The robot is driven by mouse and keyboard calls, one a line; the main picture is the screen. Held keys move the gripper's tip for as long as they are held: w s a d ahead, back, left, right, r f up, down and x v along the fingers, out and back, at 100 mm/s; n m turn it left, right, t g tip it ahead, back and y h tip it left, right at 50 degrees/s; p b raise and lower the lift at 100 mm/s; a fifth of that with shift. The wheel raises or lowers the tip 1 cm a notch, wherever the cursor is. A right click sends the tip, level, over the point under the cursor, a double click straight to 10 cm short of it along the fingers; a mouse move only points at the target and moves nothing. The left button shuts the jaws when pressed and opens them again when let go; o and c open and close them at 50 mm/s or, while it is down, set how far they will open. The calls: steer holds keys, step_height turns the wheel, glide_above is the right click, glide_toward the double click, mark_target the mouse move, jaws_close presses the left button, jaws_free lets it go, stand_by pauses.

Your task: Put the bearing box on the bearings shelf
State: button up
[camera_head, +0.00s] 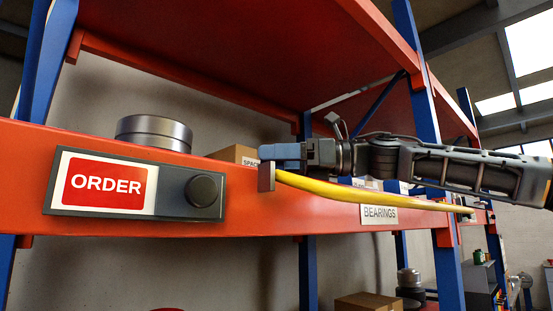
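The bearings shelf shows by its white BEARINGS label (379,214) on the orange front beam (270,222). My gripper (274,158) is in front of the shelf, left of that label and just right of a cardboard box (235,153) whose partly hidden label starts with "SPAC". The gripper is seen side-on, so its finger gap does not show. I see no box held in it. No box in view can be read as the bearing box. Pale boxes (397,187) stand on the shelf behind my arm, partly hidden.
An ORDER sign (104,185) with a dark knob is on the beam at left. A metal cylinder (153,133) stands above it. Below are a cardboard box (366,302) and another cylinder (409,280). Blue posts (418,100) flank the bay.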

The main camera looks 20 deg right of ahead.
steer(key=o, duration=0.3)
steer(key=shift+o, duration=0.2)
steer(key=shift+r, duration=0.25)
steer(key=b+v, duration=0.3)
steer(key=v, duration=0.9)
